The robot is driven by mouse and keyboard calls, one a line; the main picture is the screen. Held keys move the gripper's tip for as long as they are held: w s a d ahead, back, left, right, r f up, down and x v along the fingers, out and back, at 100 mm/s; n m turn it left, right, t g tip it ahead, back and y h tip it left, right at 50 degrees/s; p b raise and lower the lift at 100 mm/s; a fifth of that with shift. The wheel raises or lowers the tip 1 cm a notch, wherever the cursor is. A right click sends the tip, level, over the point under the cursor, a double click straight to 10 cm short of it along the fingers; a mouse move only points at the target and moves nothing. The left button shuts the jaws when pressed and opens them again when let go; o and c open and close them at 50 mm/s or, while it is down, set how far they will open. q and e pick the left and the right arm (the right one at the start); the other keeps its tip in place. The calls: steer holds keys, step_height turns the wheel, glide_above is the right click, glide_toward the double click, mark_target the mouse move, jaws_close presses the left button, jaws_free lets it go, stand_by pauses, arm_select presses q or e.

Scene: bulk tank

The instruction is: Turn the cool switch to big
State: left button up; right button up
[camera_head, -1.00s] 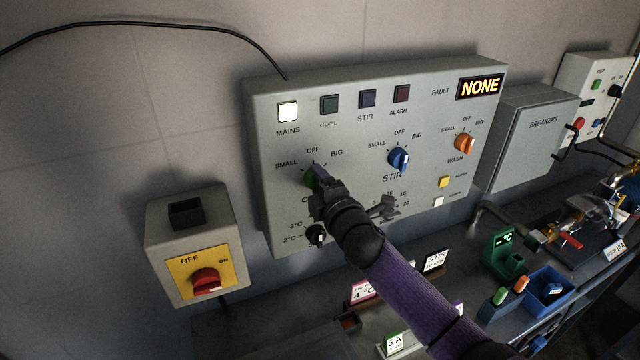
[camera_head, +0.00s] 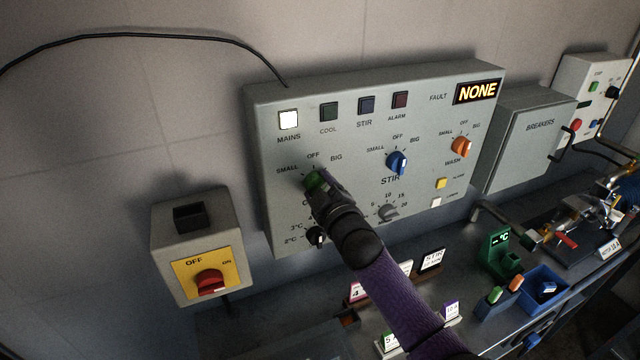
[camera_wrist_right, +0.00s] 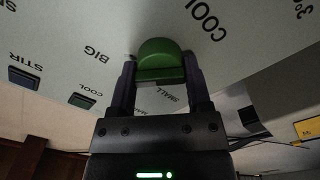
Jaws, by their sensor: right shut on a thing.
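The cool switch is a green knob (camera_head: 316,181) on the grey control panel (camera_head: 352,115), with SMALL, OFF and BIG marked around it. My right gripper (camera_head: 322,187) is at the knob, its fingers one on each side and shut on it. In the right wrist view the green knob (camera_wrist_right: 162,60) sits between the two fingers (camera_wrist_right: 160,85). Which mark the knob points to cannot be told, as the gripper covers part of it. The MAINS lamp (camera_head: 288,119) is lit; the COOL lamp (camera_head: 328,111) looks dark. My left gripper is not in view.
A black knob (camera_head: 316,236) is just below my gripper. A red main switch (camera_head: 210,281) stands on a box at left. The fault display (camera_head: 478,91) reads NONE.

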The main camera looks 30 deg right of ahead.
steer(key=shift+m, duration=0.7)
steer(key=shift+m+p, duration=0.3)
steer(key=shift+f, duration=0.1)
steer(key=o, duration=1.3)
steer(key=shift+c, duration=0.2)
